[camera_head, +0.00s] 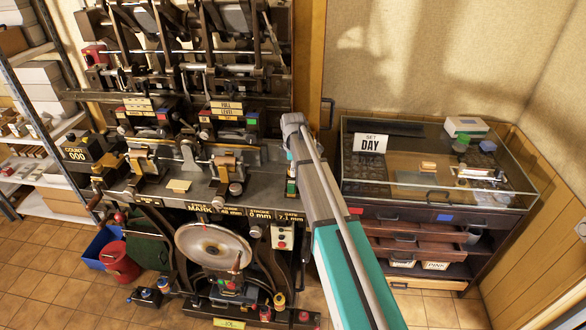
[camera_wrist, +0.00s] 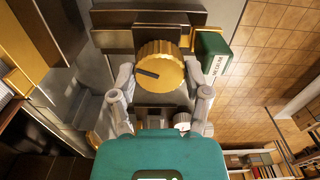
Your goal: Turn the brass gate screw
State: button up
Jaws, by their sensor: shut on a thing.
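The brass gate screw (camera_wrist: 160,66) is a round, knurled gold knob with a dark slot mark on its face, in the upper middle of the wrist view. My gripper (camera_wrist: 163,84) has one finger on each side of the knob and is shut on it. The slot mark points toward the left of the knob. In the head view my arm reaches the right end of the press, and the screw and fingers cannot be made out there. A gate readout (camera_head: 290,217) on the press reads 7.1 mm.
A green labelled block (camera_wrist: 212,57) sits close to the right of the knob. The press (camera_head: 210,245) has levers, a large disc and a control box (camera_head: 282,237). A glass-topped cabinet (camera_head: 437,209) with a DAY sign (camera_head: 370,144) stands at the right.

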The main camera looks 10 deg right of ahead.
jog(key=m, duration=0.5)
jog(key=shift+m, duration=0.3)
jog(key=m, duration=0.5)
jog(key=shift+m, duration=0.3)
jog(key=m, duration=0.5)
jog(key=shift+w, duration=0.1)
jog(key=m, duration=0.5)
jog(key=shift+d, duration=0.1)
jog(key=o, duration=1.1)
jog(key=shift+o, duration=0.2)
